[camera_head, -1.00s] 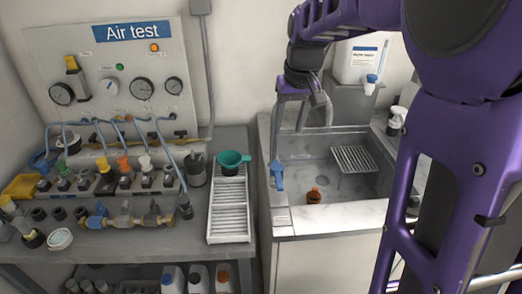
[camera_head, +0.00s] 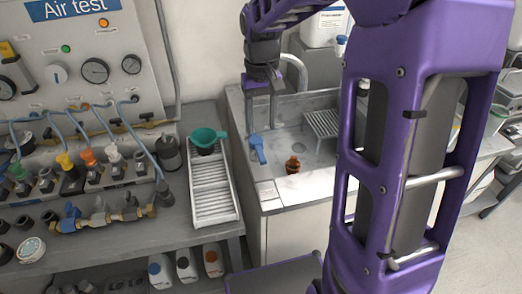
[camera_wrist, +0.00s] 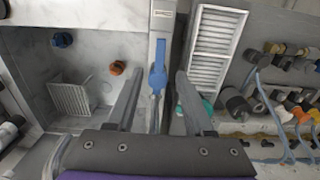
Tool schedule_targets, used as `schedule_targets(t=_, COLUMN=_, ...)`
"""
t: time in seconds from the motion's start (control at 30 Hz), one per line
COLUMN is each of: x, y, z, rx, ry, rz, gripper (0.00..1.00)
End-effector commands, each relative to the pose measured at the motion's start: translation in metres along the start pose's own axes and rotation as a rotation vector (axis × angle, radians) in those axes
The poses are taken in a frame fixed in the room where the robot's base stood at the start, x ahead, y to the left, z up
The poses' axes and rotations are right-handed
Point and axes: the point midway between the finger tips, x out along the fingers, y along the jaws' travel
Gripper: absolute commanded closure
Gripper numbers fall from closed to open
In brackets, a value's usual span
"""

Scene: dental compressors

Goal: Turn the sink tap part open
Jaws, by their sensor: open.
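The sink tap's blue lever (camera_head: 258,148) stands at the left rim of the sink (camera_head: 262,192). In the wrist view the blue lever (camera_wrist: 158,80) points up the picture, between the two finger lines. My gripper (camera_head: 262,126) is open and empty, its two grey fingers pointing down just above and behind the lever. In the wrist view my gripper (camera_wrist: 158,76) has one finger on each side of the lever, with visible gaps. I cannot tell the height left between fingertips and lever. A grey curved spout (camera_head: 298,72) shows behind my gripper.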

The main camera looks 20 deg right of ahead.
Motion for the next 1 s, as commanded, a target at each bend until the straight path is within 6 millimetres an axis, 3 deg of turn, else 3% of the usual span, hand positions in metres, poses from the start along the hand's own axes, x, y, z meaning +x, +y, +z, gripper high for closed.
schedule_targets(t=0.2, x=0.051, y=0.000, z=0.001, rx=-0.001, ry=-0.005, rz=-0.001, gripper=0.47)
schedule_targets(t=0.4, x=0.081, y=0.000, z=0.000, rx=-0.001, ry=-0.001, rz=0.000, gripper=0.47)
schedule_targets(t=0.6, x=0.094, y=0.000, z=0.000, rx=-0.001, ry=0.000, rz=-0.001, gripper=0.47)
schedule_targets(t=0.87, x=0.095, y=0.000, z=0.000, rx=-0.001, ry=0.000, rz=0.000, gripper=0.47)
schedule_targets(t=1.0, x=0.095, y=0.000, z=0.000, rx=-0.001, ry=0.000, rz=0.000, gripper=0.69)
